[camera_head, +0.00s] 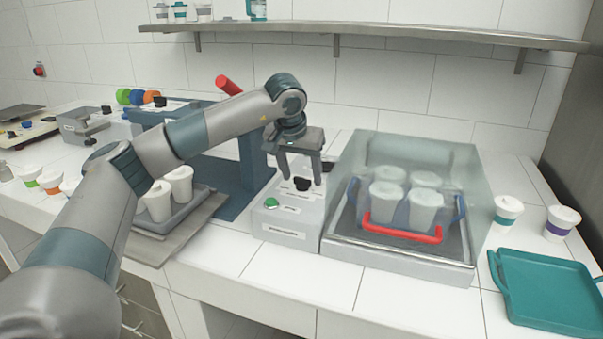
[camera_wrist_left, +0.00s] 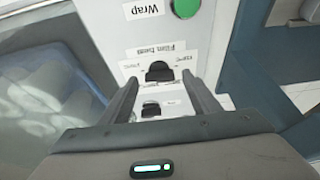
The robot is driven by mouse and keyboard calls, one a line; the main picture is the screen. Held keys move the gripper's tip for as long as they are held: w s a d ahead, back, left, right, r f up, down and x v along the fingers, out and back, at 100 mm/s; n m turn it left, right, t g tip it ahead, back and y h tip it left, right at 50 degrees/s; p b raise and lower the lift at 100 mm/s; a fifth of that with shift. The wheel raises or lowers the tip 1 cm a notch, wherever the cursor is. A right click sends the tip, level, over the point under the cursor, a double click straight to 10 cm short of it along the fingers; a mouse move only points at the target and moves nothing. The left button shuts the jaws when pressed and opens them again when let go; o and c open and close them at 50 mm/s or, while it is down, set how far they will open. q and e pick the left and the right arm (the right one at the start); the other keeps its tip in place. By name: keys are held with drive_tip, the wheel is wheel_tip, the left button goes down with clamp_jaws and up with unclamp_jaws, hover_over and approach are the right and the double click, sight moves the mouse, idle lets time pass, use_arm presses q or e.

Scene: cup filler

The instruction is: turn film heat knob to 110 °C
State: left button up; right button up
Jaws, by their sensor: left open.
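The film heat knob is a black knob (camera_wrist_left: 158,72) on the pale control box, below the "Film heat" label in the left wrist view. Small temperature labels sit on either side of it, too blurred to read surely, and its setting cannot be told. In the head view a black knob (camera_head: 302,185) shows between my fingers. My left gripper (camera_head: 301,181) points down over the box, fingers apart on either side of the knob; whether they touch it cannot be told. In the left wrist view my left gripper (camera_wrist_left: 160,79) frames the film heat knob. My right gripper is out of view.
A second black knob (camera_wrist_left: 150,108) lies nearer my palm. A clear-covered chamber (camera_head: 362,160) with white cups stands right of the box, a blue press frame (camera_head: 246,160) left. A teal tray (camera_head: 548,286) lies far right.

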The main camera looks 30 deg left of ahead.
use_arm(q)
drive_tip(key=shift+f, duration=0.1)
drive_tip(key=c, duration=1.1)
drive_tip(key=shift+o, duration=0.2)
